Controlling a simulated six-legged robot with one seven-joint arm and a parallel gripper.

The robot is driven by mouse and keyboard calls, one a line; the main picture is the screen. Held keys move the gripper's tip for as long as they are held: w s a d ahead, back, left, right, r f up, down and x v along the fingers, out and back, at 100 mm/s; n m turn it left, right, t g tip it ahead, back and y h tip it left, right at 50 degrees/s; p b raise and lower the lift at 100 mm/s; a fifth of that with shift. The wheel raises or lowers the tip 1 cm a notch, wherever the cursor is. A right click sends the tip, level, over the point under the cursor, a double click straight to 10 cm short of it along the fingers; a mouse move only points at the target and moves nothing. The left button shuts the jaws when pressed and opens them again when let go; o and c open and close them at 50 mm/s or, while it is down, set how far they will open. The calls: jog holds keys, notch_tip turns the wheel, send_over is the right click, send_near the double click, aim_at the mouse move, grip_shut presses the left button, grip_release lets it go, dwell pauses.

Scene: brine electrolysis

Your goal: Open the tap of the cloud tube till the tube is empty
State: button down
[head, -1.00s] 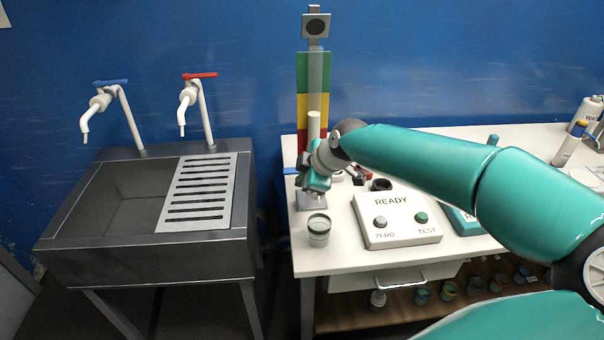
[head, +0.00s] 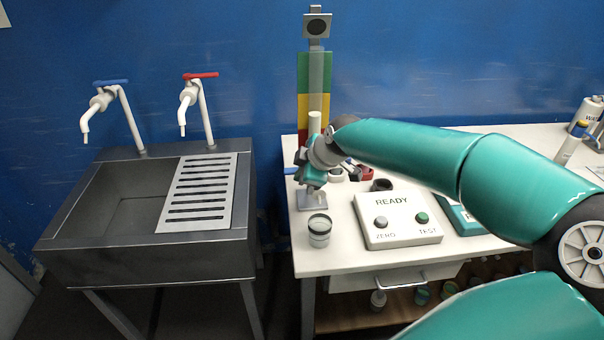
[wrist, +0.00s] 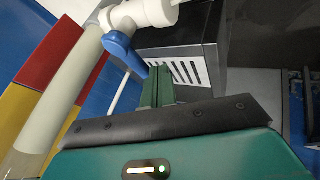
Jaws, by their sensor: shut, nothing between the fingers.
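The cloud tube (head: 314,122) stands upright before a green, yellow and red scale (head: 303,85). Its lower part is filled whitish and its upper part looks clear. In the wrist view the tube (wrist: 62,100) runs along the left, with its white tap (wrist: 140,13) at the top. The tap's blue lever (wrist: 124,52) points toward my fingers. My gripper (wrist: 157,88) is shut and empty, close to the lever; I cannot tell whether they touch. A cup (head: 319,231) stands on the table just in front.
A box with ZERO and TEST buttons (head: 398,220) reads READY, right of the cup. A dark sink (head: 115,205) with a grate and two faucets stands left, across a gap. Small items and a dark ring (head: 381,185) lie behind the box.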

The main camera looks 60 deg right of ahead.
aim_at(295, 168)
jog(key=shift+w+m+h, duration=0.15)
jog(key=shift+m+h, duration=0.15)
jog(key=shift+m, duration=0.1)
jog(key=w+m+h, duration=0.1)
jog(key=m, duration=0.1)
jog(key=d+m+g+h, duration=0.1)
jog(key=m, duration=0.1)
jog(key=w+m+g+h, duration=0.1)
jog(key=m, duration=0.1)
jog(key=shift+w+d, duration=0.3)
jog(key=shift+d, duration=0.05)
jog(key=shift+w+m, duration=0.1)
jog(key=shift+m, duration=0.2)
jog(key=shift+w+d, duration=0.1)
jog(key=shift+d, duration=0.1)
jog(key=shift+w+d, duration=0.3)
jog(key=shift+d, duration=0.05)
jog(key=shift+w+d, duration=0.1)
jog(key=shift+a, duration=0.2)
